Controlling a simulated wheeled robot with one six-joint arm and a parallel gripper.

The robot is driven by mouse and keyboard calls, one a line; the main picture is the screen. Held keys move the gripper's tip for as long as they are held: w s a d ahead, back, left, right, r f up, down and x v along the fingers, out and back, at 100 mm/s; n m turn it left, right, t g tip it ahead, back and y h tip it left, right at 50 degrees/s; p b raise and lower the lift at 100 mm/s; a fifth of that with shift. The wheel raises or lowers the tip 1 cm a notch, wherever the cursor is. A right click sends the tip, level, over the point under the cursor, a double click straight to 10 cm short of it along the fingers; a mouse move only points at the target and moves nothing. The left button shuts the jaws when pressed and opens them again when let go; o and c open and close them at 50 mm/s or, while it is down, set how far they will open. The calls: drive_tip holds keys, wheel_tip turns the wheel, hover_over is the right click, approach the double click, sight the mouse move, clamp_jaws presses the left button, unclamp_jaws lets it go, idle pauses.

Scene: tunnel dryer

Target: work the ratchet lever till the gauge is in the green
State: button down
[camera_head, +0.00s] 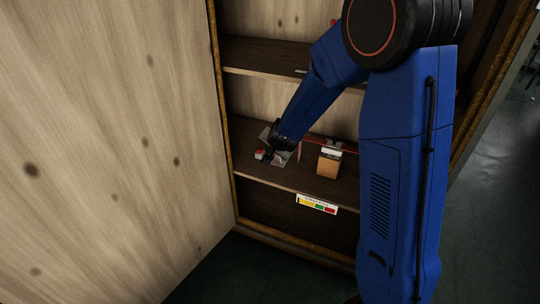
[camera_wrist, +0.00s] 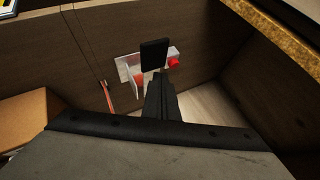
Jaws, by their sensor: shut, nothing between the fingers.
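A silver ratchet plate (camera_head: 279,161) with a red-and-white block (camera_head: 260,154) at its left lies on the middle shelf. The plate also shows in the wrist view (camera_wrist: 127,67), with a red knob (camera_wrist: 173,62) beside it. My gripper (camera_head: 271,153) is shut and empty, low over the plate; in the wrist view its dark fingers (camera_wrist: 160,88) point at it. A black rectangular piece (camera_wrist: 154,55), perhaps the lever's grip, stands just beyond the fingers; I cannot tell whether they touch.
A red strap (camera_wrist: 107,95) runs from the plate toward a tan box (camera_head: 327,166) on the right of the shelf. A wooden door panel (camera_head: 110,130) stands at the left. The cabinet wall (camera_wrist: 275,85) is close at right.

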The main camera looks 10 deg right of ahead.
drive_tip(key=shift+s+a+f, duration=0.1)
drive_tip(key=shift+s+f, duration=0.05)
drive_tip(key=shift+f, duration=0.65)
drive_tip(key=shift+s+a+f, duration=0.1)
drive_tip(key=shift+f, duration=0.7)
idle(1.5)
drive_tip(key=shift+r, duration=1)
drive_tip(key=shift+w+d+r, duration=0.1)
drive_tip(key=shift+r, duration=0.55)
drive_tip(key=shift+w+d+r, duration=0.1)
drive_tip(key=shift+r, duration=0.5)
